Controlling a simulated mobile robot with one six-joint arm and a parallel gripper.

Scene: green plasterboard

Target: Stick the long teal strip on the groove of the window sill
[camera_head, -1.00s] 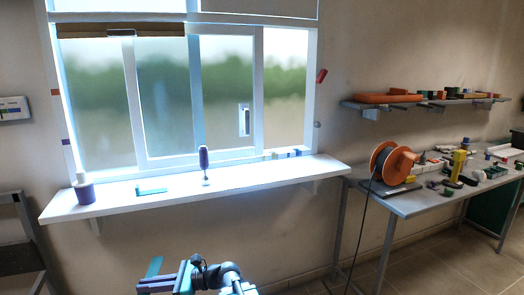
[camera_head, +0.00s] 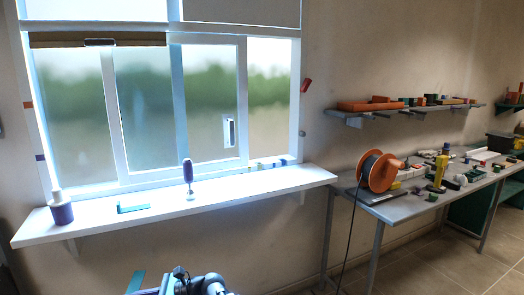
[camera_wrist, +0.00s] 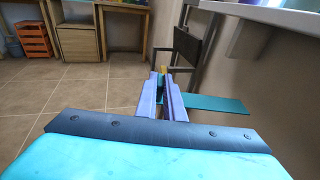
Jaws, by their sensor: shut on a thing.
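The long teal strip (camera_wrist: 215,102) is in my gripper (camera_wrist: 162,78) in the wrist view. The fingers are shut on it, and it sticks out to the right of them. In the head view the strip (camera_head: 136,282) shows at the bottom edge, below and in front of the sill, with most of my gripper cut off. The white window sill (camera_head: 250,190) runs under the window, well above the strip in the picture. The groove cannot be made out. A short teal piece (camera_head: 133,208) lies on the sill's left half.
A purple cup (camera_head: 61,213) stands at the sill's left end and a purple-handled tool (camera_head: 188,175) near its middle. Small blocks lie at the right by the frame. An orange cable reel (camera_head: 378,172) sits on the cluttered bench. In the wrist view a dark chair-like frame (camera_wrist: 188,46) stands beyond the strip.

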